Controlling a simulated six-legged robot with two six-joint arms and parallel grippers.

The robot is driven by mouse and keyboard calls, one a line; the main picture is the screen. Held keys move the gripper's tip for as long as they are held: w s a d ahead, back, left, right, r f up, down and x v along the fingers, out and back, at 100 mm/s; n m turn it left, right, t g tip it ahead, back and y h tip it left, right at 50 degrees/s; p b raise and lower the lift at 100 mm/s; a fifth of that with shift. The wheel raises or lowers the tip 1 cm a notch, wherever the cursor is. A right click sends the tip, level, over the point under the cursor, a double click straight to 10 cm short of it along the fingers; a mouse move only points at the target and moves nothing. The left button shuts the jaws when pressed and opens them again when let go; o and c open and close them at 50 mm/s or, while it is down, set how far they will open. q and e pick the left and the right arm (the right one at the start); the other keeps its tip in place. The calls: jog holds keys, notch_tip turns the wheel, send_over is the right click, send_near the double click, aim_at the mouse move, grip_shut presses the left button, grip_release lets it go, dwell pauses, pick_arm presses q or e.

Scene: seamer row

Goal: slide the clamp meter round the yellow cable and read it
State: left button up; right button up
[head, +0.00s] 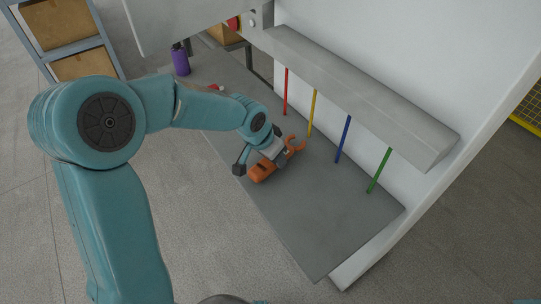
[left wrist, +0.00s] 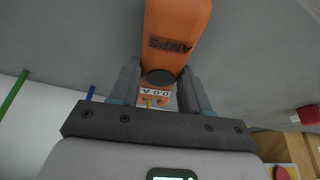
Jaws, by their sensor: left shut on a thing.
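The orange clamp meter (head: 262,172) is in my left gripper (head: 270,153), which is shut on it above the grey shelf. In the left wrist view the meter (left wrist: 178,35) sits between the two fingers (left wrist: 160,88). Its body reads AMPS and its small display (left wrist: 156,93) reads 0.0 A. In the head view its orange jaws (head: 296,144) point toward the yellow cable (head: 312,113) and are close to its lower end. I cannot tell whether they touch it; the cable does not look enclosed. My right gripper is not in view.
A red cable (head: 286,92) hangs left of the yellow one; a blue cable (head: 343,139) and a green cable (head: 379,170) hang to its right. All come from a grey overhanging housing (head: 360,95). A purple bottle (head: 180,60) stands behind. The shelf's front right (head: 320,215) is clear.

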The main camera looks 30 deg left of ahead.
aim_at(289, 144)
pick_arm(q)
jog(key=shift+w+f+b, duration=0.15)
jog(key=shift+f+b, duration=0.15)
jog(key=shift+f, duration=0.15)
jog(key=shift+w+d+p, duration=0.2)
jog(key=shift+w+p, duration=0.05)
jog(key=shift+w, duration=0.75)
jog(key=shift+w+d+p, duration=0.2)
jog(key=shift+w+p, duration=0.05)
jog(key=shift+w, duration=0.75)
jog(key=shift+w+d+p, duration=0.2)
jog(key=shift+w+p, duration=0.05)
jog(key=shift+w, duration=0.75)
jog(key=shift+w, duration=0.1)
jog(key=o, duration=1.3)
jog(key=shift+c, duration=0.2)
